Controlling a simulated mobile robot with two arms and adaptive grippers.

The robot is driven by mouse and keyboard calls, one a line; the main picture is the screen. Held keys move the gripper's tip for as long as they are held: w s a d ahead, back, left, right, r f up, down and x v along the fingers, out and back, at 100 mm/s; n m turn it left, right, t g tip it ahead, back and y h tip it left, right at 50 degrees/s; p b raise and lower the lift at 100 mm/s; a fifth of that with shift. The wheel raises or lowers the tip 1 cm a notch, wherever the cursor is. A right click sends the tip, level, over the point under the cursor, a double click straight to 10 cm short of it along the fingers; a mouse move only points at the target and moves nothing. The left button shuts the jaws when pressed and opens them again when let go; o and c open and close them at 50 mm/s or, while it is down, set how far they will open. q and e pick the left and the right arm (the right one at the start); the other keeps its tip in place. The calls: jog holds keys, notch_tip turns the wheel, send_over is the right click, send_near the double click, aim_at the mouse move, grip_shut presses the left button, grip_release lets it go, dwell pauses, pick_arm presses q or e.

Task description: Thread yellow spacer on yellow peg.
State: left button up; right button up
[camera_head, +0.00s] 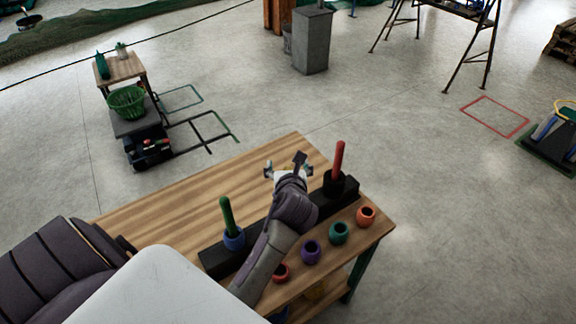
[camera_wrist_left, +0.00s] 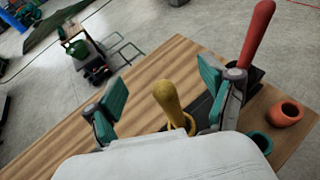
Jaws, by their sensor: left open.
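The yellow peg (camera_wrist_left: 167,97) stands between the spread teal fingers of my left gripper (camera_wrist_left: 161,92) in the left wrist view. A yellow ring, the yellow spacer (camera_wrist_left: 190,123), shows around the peg's lower part, partly hidden by the gripper's pale body. In the head view my left gripper (camera_head: 289,168) is open over the black peg base (camera_head: 215,260), and its arm hides the yellow peg and spacer. My right gripper is not in view.
A green peg (camera_head: 227,215) has a blue spacer (camera_head: 234,240) at its foot. A red peg (camera_head: 339,160) stands at the base's right end. Orange (camera_head: 366,216), green (camera_head: 339,233), purple (camera_head: 311,252) and red (camera_head: 281,273) spacers lie along the front. The wooden table's (camera_head: 165,215) back left is clear.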

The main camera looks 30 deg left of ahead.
pick_arm(q)
jog(key=v, duration=1.2)
jog(key=shift+d, duration=0.1)
dwell(0.7)
